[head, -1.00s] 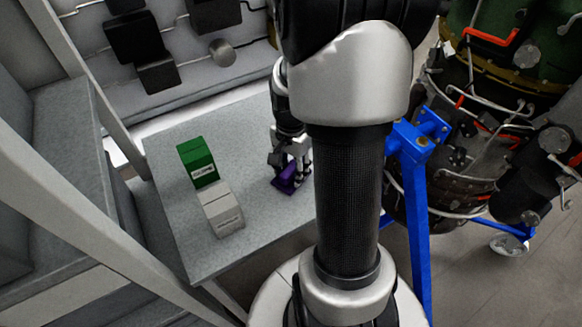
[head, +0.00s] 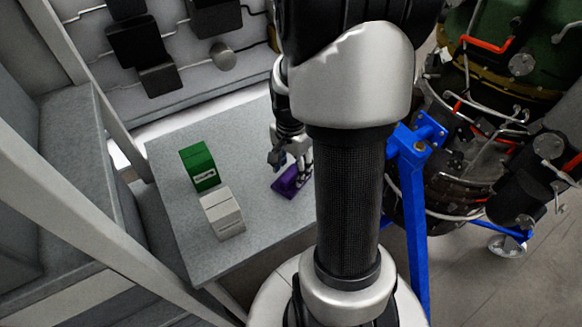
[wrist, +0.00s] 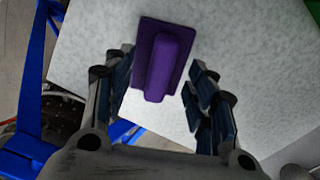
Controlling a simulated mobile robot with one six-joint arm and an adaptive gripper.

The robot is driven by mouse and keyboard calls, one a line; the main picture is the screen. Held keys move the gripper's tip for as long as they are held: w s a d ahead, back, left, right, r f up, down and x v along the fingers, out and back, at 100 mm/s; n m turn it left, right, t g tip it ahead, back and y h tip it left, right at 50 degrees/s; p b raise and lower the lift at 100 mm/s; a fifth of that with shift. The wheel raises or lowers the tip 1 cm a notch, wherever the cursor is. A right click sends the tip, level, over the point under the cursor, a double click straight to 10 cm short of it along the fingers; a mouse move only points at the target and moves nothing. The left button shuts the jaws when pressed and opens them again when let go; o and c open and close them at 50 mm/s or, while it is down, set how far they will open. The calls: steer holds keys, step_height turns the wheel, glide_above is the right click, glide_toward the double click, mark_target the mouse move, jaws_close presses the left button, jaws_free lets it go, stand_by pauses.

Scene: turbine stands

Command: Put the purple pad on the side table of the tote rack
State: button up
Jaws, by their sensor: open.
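The purple pad (head: 287,183) lies on the grey speckled side table (head: 190,246), near its right side. In the wrist view the pad (wrist: 158,62) is a flat plate with a raised bar along its middle. My gripper (head: 290,163) is just above the pad in the head view. In the wrist view my gripper (wrist: 160,88) is open, its fingers spread to either side of the pad and apart from it. The side table also fills much of the wrist view (wrist: 240,50). My arm hides part of the table's right side in the head view.
A green box (head: 199,166) and a white box (head: 223,213) stand on the table left of the pad. A blue stand (head: 415,220) with a turbine (head: 480,120) is at the right. A grey rack post (head: 90,220) runs along the left. Table around the pad is clear.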

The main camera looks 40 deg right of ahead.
mark_target(291, 172)
steer(key=shift+r+p, duration=1.75)
steer(key=shift+r, duration=0.65)
steer(key=s+a+r+n+t+b, duration=0.1)
steer(key=s+a+r+n+t, duration=0.1)
steer(key=s+a+r+n, duration=0.2)
steer(key=s+a+r+n+t+b, duration=0.1)
steer(key=s+a+r+n, duration=0.4)
steer(key=a+r+n, duration=0.6)
steer(key=a+n+t, duration=0.1)
steer(key=a, duration=0.4)
steer(key=shift+s+a+r+t+b, duration=0.15)
steer(key=shift+r+t+b, duration=0.15)
steer(key=shift+b, duration=0.1)
